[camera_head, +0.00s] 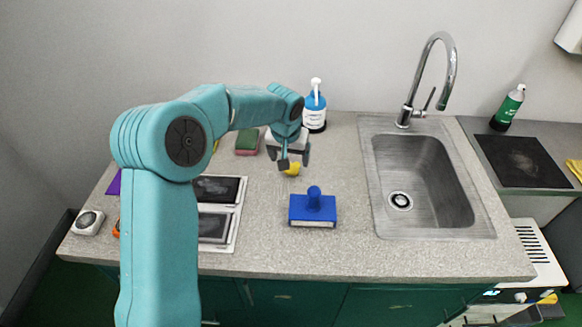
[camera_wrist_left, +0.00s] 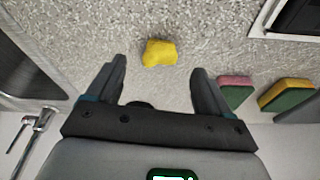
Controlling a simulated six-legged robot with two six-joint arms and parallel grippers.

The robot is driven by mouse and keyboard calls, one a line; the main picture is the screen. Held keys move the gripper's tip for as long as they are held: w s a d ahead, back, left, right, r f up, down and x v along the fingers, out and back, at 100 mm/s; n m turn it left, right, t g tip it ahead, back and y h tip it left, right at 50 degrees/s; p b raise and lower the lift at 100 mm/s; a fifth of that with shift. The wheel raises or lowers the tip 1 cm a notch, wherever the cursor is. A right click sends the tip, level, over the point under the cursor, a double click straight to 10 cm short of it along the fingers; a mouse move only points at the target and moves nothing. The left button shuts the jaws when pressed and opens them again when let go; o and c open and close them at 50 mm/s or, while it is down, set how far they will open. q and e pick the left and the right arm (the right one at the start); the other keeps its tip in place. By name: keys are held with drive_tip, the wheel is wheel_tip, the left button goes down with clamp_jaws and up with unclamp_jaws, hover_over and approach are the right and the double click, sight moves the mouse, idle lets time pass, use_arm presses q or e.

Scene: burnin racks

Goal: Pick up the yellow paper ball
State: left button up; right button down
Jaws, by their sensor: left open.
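The yellow paper ball (camera_head: 292,169) lies on the speckled counter, partly hidden behind my left gripper in the head view. In the left wrist view the ball (camera_wrist_left: 159,53) is whole and crumpled, just beyond the fingertips and roughly midway between them. My left gripper (camera_head: 294,162) is open and empty, above the counter close to the ball. Its two fingers (camera_wrist_left: 158,70) stand wide apart in the wrist view, with nothing between them. My right gripper is not in view.
The steel sink (camera_head: 379,205) is to the right.

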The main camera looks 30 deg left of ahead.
sight(292, 169)
use_arm(q)
drive_tip(key=p+x, duration=0.1)
drive_tip(key=x, duration=0.4)
drive_tip(key=shift+a, duration=0.1)
drive_tip(key=c, duration=1.1)
